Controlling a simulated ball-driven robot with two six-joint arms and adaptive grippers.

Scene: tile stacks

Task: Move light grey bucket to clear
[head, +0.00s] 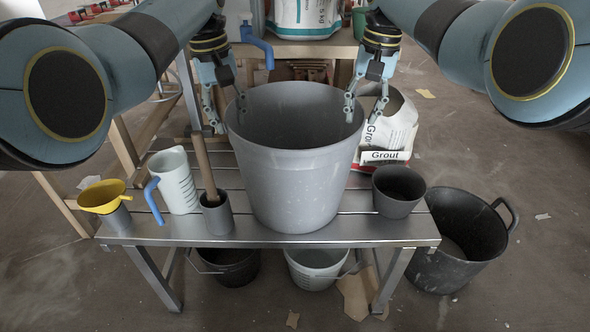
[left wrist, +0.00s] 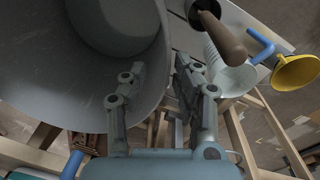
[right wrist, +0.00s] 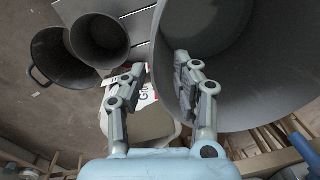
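A large light grey bucket (head: 297,185) stands upright on the slatted metal bench (head: 270,236), and its visible inside looks empty. Its inside also fills much of the left wrist view (left wrist: 50,60) and the right wrist view (right wrist: 250,70). My left gripper (head: 229,118) is open at the bucket's left rim, one finger inside and one outside. My right gripper (head: 363,113) is open at the right rim, likewise with one finger on each side. I cannot tell whether any finger touches the wall. A smaller pale bucket (head: 313,268) stands under the bench.
Left of the large bucket stand a grey cup (head: 217,215) with a wooden handle, a white jug (head: 176,183) and a yellow funnel (head: 101,195). A dark pot (head: 397,192) and grout bag (head: 395,130) are at right. A black tub (head: 462,240) stands on the floor.

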